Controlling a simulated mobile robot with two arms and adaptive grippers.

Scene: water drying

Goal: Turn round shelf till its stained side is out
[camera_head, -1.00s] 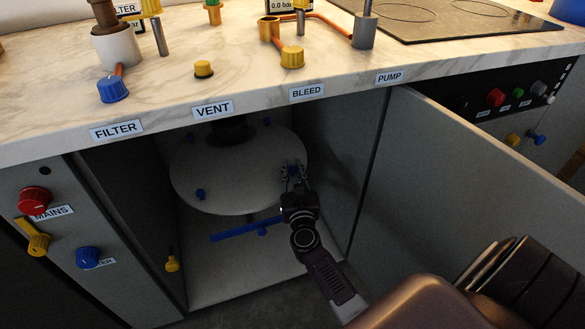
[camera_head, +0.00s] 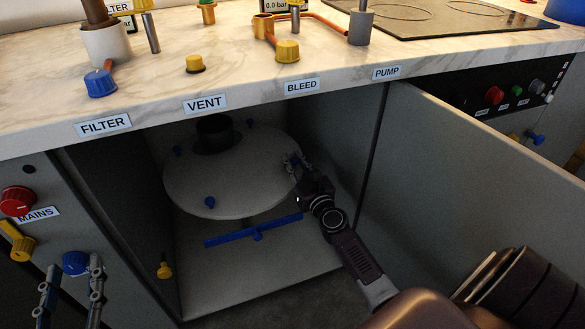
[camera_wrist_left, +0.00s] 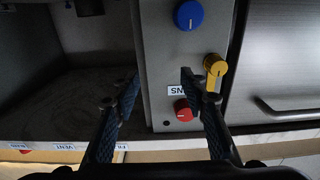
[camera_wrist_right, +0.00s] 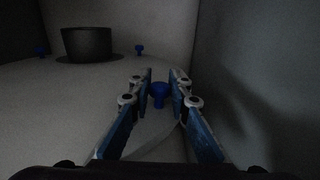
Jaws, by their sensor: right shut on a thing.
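The round shelf (camera_head: 250,185) is a pale disc inside the open cabinet, around a dark centre post (camera_head: 214,134). I can make out no clear stain on the part I see. My right gripper (camera_head: 294,164) is at the shelf's right edge. In the right wrist view its fingers (camera_wrist_right: 160,85) are shut on a blue knob (camera_wrist_right: 158,92) on the disc. My left gripper (camera_head: 70,285) is open and empty in front of the left panel, also in the left wrist view (camera_wrist_left: 158,80).
A blue bar (camera_head: 225,236) lies below the shelf. The cabinet door (camera_head: 470,190) stands open on the right. The left panel carries a red knob (camera_head: 17,201), a yellow knob (camera_head: 20,246) and a blue knob (camera_head: 76,263). The counter (camera_head: 240,80) overhangs the shelf.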

